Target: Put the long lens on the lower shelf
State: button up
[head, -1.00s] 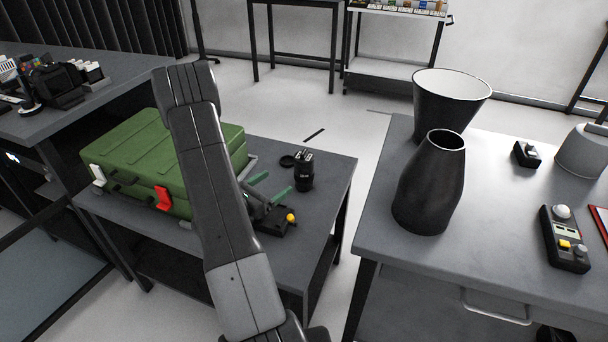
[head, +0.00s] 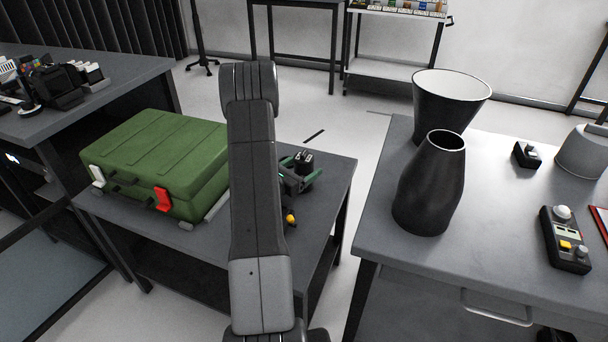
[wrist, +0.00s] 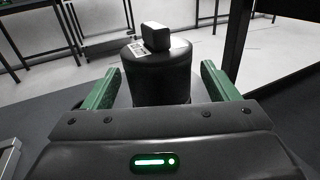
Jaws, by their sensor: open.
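A black cylinder (head: 304,160) with a white label and a small dark block on top, which looks like the long lens, stands upright on the low grey table. In the head view its lower part is hidden by my gripper (head: 301,176). In the wrist view the cylinder (wrist: 160,85) stands between the green fingers of my gripper (wrist: 159,76). The fingers are open, one on each side; whether either touches it I cannot tell. The low table has a dark lower shelf (head: 165,262) beneath its top, partly hidden by my arm.
A green case (head: 158,160) with a red latch fills the left of the low table. A taller table on the right holds two dark flared vessels (head: 430,190) and a control box (head: 565,240). A cluttered bench (head: 100,105) stands at left.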

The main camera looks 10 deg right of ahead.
jog(key=shift+w+d, duration=0.15)
jog(key=shift+d, duration=0.1)
jog(key=c, duration=1.6)
jog(key=shift+r, duration=0.15)
